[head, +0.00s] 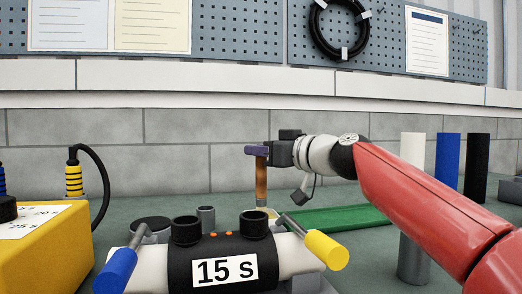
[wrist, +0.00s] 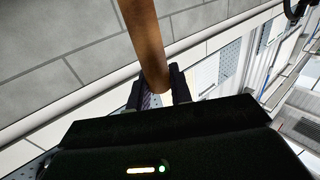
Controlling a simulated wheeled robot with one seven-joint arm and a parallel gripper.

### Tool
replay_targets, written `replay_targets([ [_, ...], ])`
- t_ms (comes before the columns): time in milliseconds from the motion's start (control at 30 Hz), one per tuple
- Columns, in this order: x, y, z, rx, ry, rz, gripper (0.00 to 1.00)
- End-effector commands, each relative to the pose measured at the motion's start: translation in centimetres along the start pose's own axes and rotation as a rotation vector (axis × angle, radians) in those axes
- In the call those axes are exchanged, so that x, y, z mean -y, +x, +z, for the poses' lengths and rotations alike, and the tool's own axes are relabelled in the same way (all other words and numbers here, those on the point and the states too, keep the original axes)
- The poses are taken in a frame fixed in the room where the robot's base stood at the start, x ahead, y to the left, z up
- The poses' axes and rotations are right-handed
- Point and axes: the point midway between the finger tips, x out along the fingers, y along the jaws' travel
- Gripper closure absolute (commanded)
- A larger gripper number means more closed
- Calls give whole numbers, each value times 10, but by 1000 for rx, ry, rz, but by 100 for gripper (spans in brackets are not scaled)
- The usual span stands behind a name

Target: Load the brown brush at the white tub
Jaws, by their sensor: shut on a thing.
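The brown brush (head: 261,182) hangs upright below my gripper (head: 258,150) in the head view, left of the arm. My gripper is shut on the upper end of its handle. In the wrist view the brown handle (wrist: 146,40) runs between the two dark fingers (wrist: 158,92). The brush's lower end is pale and sits just behind the black-and-white "15 s" device, which partly hides it. I cannot tell whether it touches anything. I cannot make out a white tub for certain; it may be hidden behind the device.
The "15 s" device (head: 208,270) with blue and yellow handles stands in front. A yellow box (head: 45,255) is at left. A green strip (head: 335,220) lies behind at right. White (head: 412,150), blue (head: 447,160) and black (head: 476,165) columns stand at right.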

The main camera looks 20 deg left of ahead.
Motion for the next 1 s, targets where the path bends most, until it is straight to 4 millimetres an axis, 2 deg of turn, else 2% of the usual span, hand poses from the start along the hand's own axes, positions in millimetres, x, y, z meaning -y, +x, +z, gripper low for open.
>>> replay_targets([
  [700, 0, 0, -59, -3, -2, -1, 100],
  [1000, 0, 0, -69, -1, 0, 0, 100],
])
